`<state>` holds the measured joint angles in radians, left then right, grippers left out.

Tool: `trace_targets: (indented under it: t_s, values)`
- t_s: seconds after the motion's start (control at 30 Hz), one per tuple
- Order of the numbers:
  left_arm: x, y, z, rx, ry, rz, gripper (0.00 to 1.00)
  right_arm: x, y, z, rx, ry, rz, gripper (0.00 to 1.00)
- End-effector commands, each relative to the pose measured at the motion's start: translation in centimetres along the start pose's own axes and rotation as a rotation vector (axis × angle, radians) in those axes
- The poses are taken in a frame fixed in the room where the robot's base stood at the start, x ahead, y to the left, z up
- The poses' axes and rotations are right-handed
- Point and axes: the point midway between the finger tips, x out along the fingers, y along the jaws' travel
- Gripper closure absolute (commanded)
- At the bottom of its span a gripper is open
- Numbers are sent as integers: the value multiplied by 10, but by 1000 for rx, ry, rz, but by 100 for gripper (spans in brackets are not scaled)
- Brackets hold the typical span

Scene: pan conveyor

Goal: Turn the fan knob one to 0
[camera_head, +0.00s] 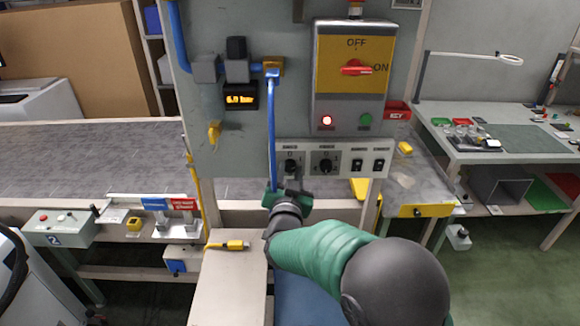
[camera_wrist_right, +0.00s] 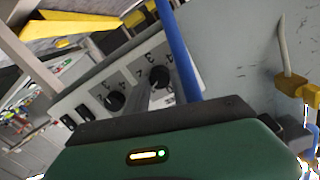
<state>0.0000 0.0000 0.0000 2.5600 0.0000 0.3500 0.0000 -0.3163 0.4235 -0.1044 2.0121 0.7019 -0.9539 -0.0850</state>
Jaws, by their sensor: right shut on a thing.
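The fan knob panel (camera_head: 335,160) is a pale strip with two black rotary knobs and two black switches. The left knob (camera_head: 291,166), beside the blue hose, also shows in the right wrist view (camera_wrist_right: 159,77). My right gripper (camera_head: 290,183) reaches up to this left knob from below and is shut on it, its fingers partly covering it. I cannot read its pointer clearly. The second knob (camera_head: 326,165) is to the right, free of the gripper, and shows in the wrist view (camera_wrist_right: 115,101). My left gripper is not in view.
A blue hose (camera_head: 271,130) hangs close to the left of the gripper. Above the panel is a grey box with a red OFF/ON switch (camera_head: 356,68). A yellow connector (camera_head: 236,245) lies on the pale surface below. A workbench (camera_head: 490,130) stands at right.

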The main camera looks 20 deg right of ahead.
Motion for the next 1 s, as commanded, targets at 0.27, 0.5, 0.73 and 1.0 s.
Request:
trace_targets:
  t_s: [0.27, 0.5, 0.73, 1.0]
  values:
    - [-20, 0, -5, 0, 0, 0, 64, -2, 0, 7, -265, -6, -2, 100]
    - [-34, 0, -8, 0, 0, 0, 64, -2, 0, 6, -493, 8, -5, 100]
    - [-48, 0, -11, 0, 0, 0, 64, -2, 1, 7, -712, 20, -6, 100]
    - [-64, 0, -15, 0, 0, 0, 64, -2, 1, 8, -962, 35, -11, 100]
